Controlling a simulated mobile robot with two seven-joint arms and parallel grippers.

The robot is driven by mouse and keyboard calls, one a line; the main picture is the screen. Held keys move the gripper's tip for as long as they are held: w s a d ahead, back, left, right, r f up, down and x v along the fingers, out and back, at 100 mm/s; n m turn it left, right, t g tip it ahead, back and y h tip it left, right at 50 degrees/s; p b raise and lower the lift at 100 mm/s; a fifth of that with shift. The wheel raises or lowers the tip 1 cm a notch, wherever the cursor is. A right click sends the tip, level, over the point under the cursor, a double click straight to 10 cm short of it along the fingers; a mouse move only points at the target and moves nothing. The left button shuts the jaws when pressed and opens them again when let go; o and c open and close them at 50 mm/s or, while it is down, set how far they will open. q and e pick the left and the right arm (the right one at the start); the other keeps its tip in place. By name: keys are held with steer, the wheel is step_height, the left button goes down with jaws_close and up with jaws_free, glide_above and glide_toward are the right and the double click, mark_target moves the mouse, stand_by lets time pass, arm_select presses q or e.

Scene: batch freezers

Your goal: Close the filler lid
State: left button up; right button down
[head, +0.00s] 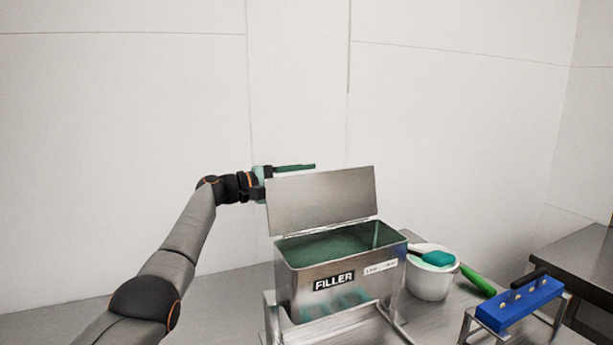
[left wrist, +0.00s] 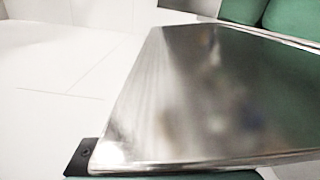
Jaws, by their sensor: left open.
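The steel filler box (head: 340,285), labelled FILLER, stands on the table with its top open. Its flat steel lid (head: 322,200) stands raised at the back edge of the box, tilted up. My left gripper (head: 290,171) is open at the lid's top left corner. One green finger shows above the lid's top edge; the lid hides the rest. In the left wrist view the lid (left wrist: 215,95) fills much of the picture, with green finger parts at the edges; whether they touch it I cannot tell. My right gripper is not in view.
A white tub (head: 428,283) with a teal scoop (head: 438,258) stands right of the filler. A green-handled tool (head: 478,284) lies beside it. A blue block on a metal stand (head: 520,303) is farther right. Space above the filler is clear.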

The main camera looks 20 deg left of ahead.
arm_select(q)
steer(key=shift+w+d, duration=0.15)
steer(key=shift+c, duration=0.2)
jaws_close()
steer(key=shift+f, duration=0.1)
stand_by(1.1)
